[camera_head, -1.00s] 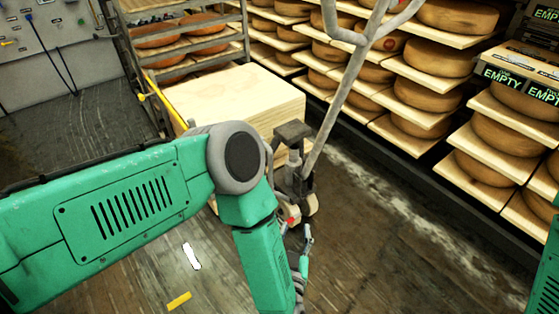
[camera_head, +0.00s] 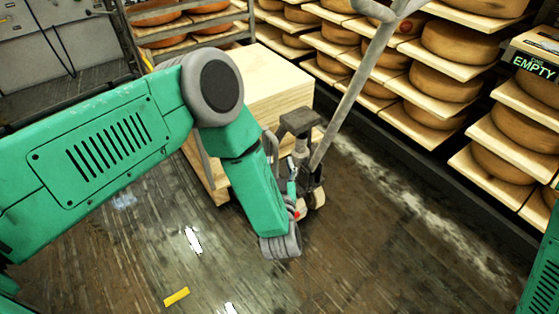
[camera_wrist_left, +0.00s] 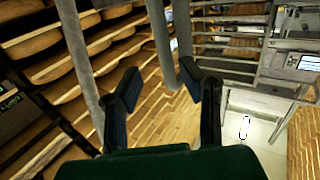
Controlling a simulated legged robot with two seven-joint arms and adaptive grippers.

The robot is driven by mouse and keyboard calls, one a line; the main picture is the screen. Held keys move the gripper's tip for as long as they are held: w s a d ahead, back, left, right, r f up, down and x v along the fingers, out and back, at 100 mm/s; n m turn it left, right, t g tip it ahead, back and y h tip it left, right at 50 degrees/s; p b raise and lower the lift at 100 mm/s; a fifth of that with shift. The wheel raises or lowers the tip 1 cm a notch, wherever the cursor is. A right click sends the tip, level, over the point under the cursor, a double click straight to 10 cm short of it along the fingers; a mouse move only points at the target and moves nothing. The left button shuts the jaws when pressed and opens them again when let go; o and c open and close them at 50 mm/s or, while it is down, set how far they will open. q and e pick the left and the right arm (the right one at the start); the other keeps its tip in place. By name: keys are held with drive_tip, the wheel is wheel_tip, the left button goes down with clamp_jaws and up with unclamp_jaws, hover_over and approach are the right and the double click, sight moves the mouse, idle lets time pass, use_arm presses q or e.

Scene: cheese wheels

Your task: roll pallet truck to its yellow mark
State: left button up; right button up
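The pallet truck (camera_head: 300,122) stands ahead in the head view, its grey forked handle (camera_head: 352,85) rising toward the upper right. A pale wooden block-like load (camera_head: 265,85) sits behind its upright. The yellow mark (camera_head: 176,296) is a short strip on the floor at lower left. My left gripper (camera_head: 291,172) shows small in front of the truck's base, partly hidden by my forearm. In the left wrist view, its two dark fingers (camera_wrist_left: 163,85) are apart, with grey handle tubing (camera_wrist_left: 160,45) close by; I cannot tell whether they touch. My right gripper is out of view.
Shelves of cheese wheels (camera_head: 445,85) line the right side, above a dark base rail. Another cheese rack (camera_head: 190,28) stands behind the load. A box marked EMPTY (camera_head: 535,67) sits at upper right.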

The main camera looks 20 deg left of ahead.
use_arm(q)
drive_tip(key=x, duration=0.2)
drive_tip(key=shift+w+d+b, duration=0.2)
drive_tip(key=shift+w+b, duration=0.1)
drive_tip(key=shift+w, duration=0.15)
